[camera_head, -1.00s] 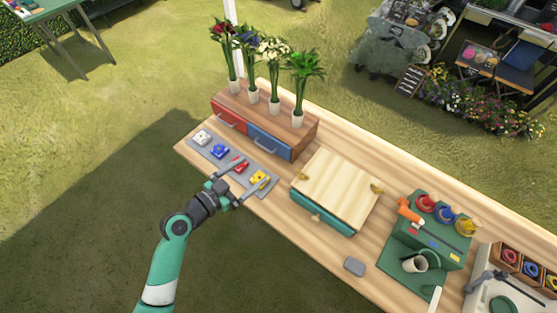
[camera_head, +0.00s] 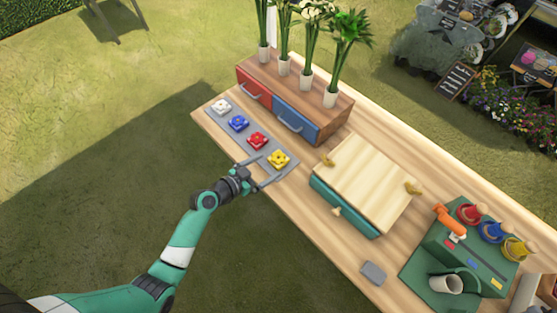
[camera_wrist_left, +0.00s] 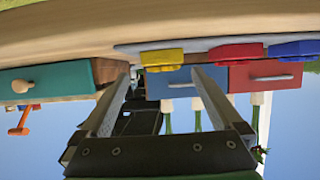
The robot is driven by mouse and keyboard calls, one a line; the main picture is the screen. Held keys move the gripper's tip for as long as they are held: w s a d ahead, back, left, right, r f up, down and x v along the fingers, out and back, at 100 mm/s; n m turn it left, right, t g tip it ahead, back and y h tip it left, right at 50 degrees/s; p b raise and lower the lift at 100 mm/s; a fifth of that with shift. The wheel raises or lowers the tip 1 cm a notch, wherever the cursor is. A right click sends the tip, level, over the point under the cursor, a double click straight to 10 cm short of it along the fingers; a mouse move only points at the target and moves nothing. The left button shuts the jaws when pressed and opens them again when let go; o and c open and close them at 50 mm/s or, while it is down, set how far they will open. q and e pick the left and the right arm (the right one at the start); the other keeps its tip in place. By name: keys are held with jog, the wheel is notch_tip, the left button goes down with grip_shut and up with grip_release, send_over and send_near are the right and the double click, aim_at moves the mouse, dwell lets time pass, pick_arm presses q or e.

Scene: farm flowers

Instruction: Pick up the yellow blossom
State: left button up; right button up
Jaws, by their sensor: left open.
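The yellow blossom (camera_head: 279,158) lies at the near right end of a grey tray (camera_head: 267,152) on the wooden table. It also shows in the left wrist view (camera_wrist_left: 162,56), where the scene appears upside down. My left gripper (camera_head: 274,168) is open and empty, its fingers pointing toward the yellow blossom from the table's front edge. In the left wrist view the blossom shows between and beyond the two fingertips. I cannot tell whether a finger touches it. My right gripper is not in view.
Red (camera_head: 257,141), blue (camera_head: 238,123) and white (camera_head: 221,106) blossoms lie in a row on the same tray. Behind stands a drawer unit (camera_head: 318,108) with potted flowers on top. A wooden-topped teal box (camera_head: 368,182) stands to the right. Open grass lies in front of the table.

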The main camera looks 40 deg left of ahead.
aim_at(277, 160)
pick_arm(q)
jog(key=shift+w+f, duration=0.25)
jog(key=shift+w, duration=0.05)
jog(key=x, duration=0.2)
jog(key=b+x, duration=0.1)
jog(key=x, duration=0.1)
jog(key=shift+w+a+b, duration=0.2)
jog(key=shift+w+b, duration=0.1)
jog(key=shift+s, duration=0.1)
jog(key=c, duration=1.3)
jog(key=shift+r, duration=0.15)
jog(key=shift+r+p, duration=0.35)
jog(key=shift+r, duration=0.05)
notch_tip(277, 160, up, 3)
jog(key=shift+f+p, duration=0.2)
jog(key=shift+p, duration=0.6)
jog(key=s+d+r+p, duration=0.2)
jog(key=s+d+r, duration=0.1)
jog(key=s+d+r+p, duration=0.3)
jog(key=s, duration=0.1)
jog(key=s+d+r+p, duration=0.2)
jog(key=s+d+r, duration=0.1)
jog(key=shift+s+d+r+p, duration=0.2)
jog(key=shift+s+r+p, duration=0.05)
jog(key=shift+r+p, duration=0.05)
